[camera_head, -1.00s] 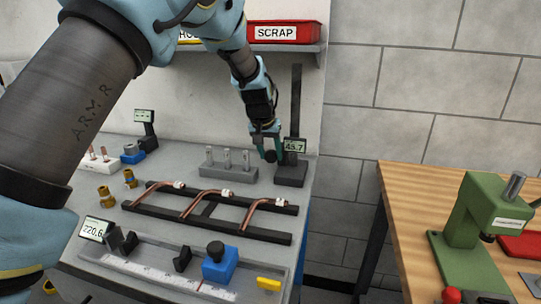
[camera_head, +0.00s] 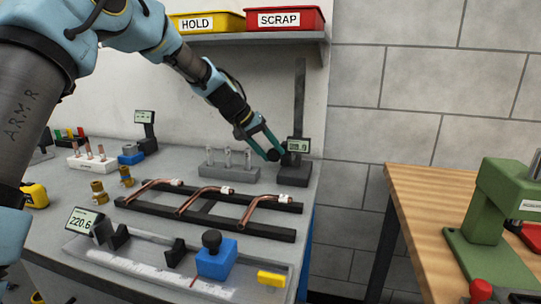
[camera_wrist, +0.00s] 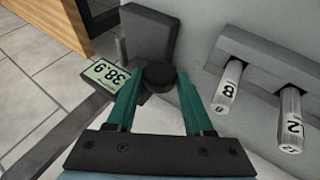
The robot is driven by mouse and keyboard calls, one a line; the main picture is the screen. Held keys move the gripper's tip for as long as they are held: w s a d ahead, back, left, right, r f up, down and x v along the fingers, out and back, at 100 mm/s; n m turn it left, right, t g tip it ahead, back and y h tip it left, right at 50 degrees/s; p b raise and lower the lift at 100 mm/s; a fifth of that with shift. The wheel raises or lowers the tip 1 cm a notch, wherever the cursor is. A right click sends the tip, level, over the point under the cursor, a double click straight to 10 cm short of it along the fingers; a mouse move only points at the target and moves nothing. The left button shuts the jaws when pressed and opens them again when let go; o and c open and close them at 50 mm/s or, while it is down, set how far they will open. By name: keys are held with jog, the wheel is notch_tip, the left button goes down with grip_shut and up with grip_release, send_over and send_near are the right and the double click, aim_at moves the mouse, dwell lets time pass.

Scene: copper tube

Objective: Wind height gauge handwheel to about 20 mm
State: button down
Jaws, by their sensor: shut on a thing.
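The height gauge (camera_head: 299,100) stands at the right rear of the bench, with a dark upright column and a dark base. The round black handwheel (camera_wrist: 159,75) is on the gauge's side, between my fingertips. It also shows in the head view (camera_head: 273,155). My gripper (camera_head: 267,147) is shut on the handwheel, reaching down from the upper left, with its teal fingers on either side of it.
A grey block with several pins (camera_head: 229,170) stands left of the gauge. A dark rack (camera_head: 272,229) with bent copper tubes lies in front. A shelf above holds a yellow HOLD bin (camera_head: 205,22) and a red SCRAP bin (camera_head: 285,19). A wall is close behind.

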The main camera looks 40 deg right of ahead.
jog(key=shift+c, duration=1.6)
grip_release()
jog(key=b+v, duration=0.2)
jog(key=v, duration=0.8)
jog(key=shift+a+r, duration=0.25)
jog(key=shift+w, duration=0.15)
jog(key=shift+c, duration=0.3)
